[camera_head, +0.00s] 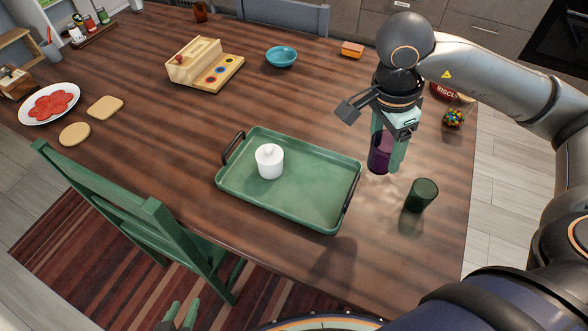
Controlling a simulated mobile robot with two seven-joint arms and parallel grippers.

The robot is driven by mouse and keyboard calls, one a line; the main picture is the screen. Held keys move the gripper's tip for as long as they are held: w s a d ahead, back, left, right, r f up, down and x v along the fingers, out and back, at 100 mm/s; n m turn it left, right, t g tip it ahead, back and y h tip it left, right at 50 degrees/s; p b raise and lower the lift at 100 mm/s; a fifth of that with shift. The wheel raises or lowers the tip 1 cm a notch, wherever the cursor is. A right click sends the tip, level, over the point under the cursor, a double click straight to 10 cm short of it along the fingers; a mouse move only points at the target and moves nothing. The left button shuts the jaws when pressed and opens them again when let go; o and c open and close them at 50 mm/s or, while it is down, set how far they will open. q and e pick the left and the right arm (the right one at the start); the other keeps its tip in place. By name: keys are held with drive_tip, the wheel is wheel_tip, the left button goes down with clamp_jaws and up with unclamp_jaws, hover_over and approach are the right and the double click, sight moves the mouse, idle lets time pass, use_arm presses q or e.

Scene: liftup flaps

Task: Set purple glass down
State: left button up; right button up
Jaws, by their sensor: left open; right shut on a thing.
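The purple glass (378,158) is upright in my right gripper (388,152), to the right of the green tray. The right gripper is shut on it, and a green finger covers part of its right side. The glass's base seems to be a little above the wooden table; the exact gap is hard to tell. My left gripper (181,314) shows only by its fingertips at the bottom edge. It is open and empty, far from the glass.
A dark green glass (421,196) stands just right of the purple one. A bowl of colourful sweets (454,117) is behind on the right. The table in front of the glasses is clear. A green chair (120,205) stands at left.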

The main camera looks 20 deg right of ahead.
drive_tip(key=w+a+f, duration=0.8)
drive_tip(key=a, duration=0.1)
drive_tip(key=shift+p, duration=0.4)
drive_tip(key=shift+w+a+f, duration=0.2)
drive_tip(key=shift+a+f, duration=0.05)
drive_tip(key=shift+f, duration=0.2)
drive_tip(key=shift+w+a+f, duration=0.1)
drive_tip(key=shift+f, duration=0.85)
drive_tip(key=shift+w+a+f, duration=0.1)
drive_tip(key=shift+f, duration=0.8)
drive_tip(key=shift+f, duration=0.1)
drive_tip(key=o, duration=1.4)
drive_tip(key=r, duration=0.4)
drive_tip(key=a+r, duration=0.1)
drive_tip(key=r, duration=0.7)
drive_tip(key=shift+a, duration=0.4)
